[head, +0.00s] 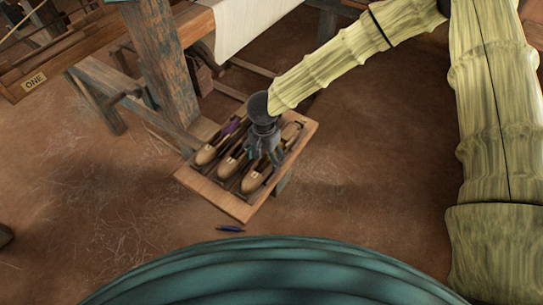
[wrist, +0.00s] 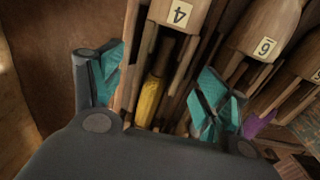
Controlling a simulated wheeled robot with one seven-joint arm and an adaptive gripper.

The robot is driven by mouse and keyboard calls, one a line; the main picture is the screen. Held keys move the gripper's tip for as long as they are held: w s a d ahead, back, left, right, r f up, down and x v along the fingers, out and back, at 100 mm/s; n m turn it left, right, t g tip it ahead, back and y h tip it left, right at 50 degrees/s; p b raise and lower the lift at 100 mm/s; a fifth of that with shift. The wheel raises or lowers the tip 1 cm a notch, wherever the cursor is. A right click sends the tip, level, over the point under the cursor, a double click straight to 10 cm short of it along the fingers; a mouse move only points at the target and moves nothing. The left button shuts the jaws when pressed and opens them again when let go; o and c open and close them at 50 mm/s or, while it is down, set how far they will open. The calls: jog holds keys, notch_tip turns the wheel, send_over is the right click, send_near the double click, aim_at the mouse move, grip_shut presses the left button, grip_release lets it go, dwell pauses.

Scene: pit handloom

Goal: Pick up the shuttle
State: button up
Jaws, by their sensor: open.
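In the head view my gripper (head: 264,152) is over the right part of a wooden tray (head: 237,206), above the rightmost shuttle (head: 253,181). A third shuttle (head: 206,154) lies at the left.
A thick wooden loom post (head: 165,70) stands just behind the tray's left side. White cloth (head: 245,25) hangs at the back. Floor to the left and right is mostly clear.

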jog(key=shift+f, duration=0.75)
jog(key=c, duration=1.3)
jog(key=shift+r, duration=0.1)
jog(key=shift+r+b, duration=0.45)
jog(key=shift+r, duration=1.15)
jog(key=s+b, duration=0.1)
jog(key=s, duration=0.4)
jog(key=s+r+b, duration=0.1)
jog(key=s, duration=0.4)
jog(key=s+a+b, duration=0.1)
jog(key=s, duration=0.5)
jog(key=shift+r, duration=0.3)
